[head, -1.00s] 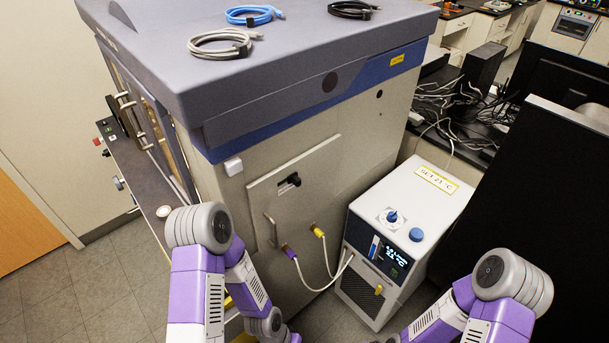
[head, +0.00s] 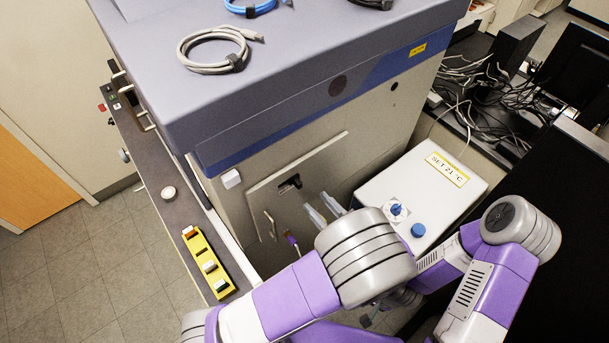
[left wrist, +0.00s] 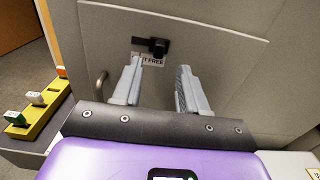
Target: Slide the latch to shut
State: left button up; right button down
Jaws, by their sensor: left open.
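The black latch (head: 290,184) is on the beige side panel (head: 320,160) of the big machine. It also shows in the left wrist view (left wrist: 158,47), just beyond my fingertips, over a white label partly reading "T FREE". My left gripper (head: 315,201) is open, its two grey fingers pointing at the panel just below and right of the latch in the head view. In the left wrist view the fingers (left wrist: 160,66) stand apart, one to each side below the latch knob, with nothing between them. I cannot tell if they touch the panel. My right gripper is not visible.
A panel handle (head: 270,225) is left of my gripper. A white chiller (head: 425,185) with blue knobs stands to the right, partly behind my arm. A yellow holder (head: 222,270) with several blocks lies on the ledge at left.

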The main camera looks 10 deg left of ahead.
aim_at(301, 186)
pick_arm(q)
jog(key=x, duration=0.7)
jog(key=shift+a+p, duration=0.15)
jog(key=shift+p, duration=0.2)
grip_shut()
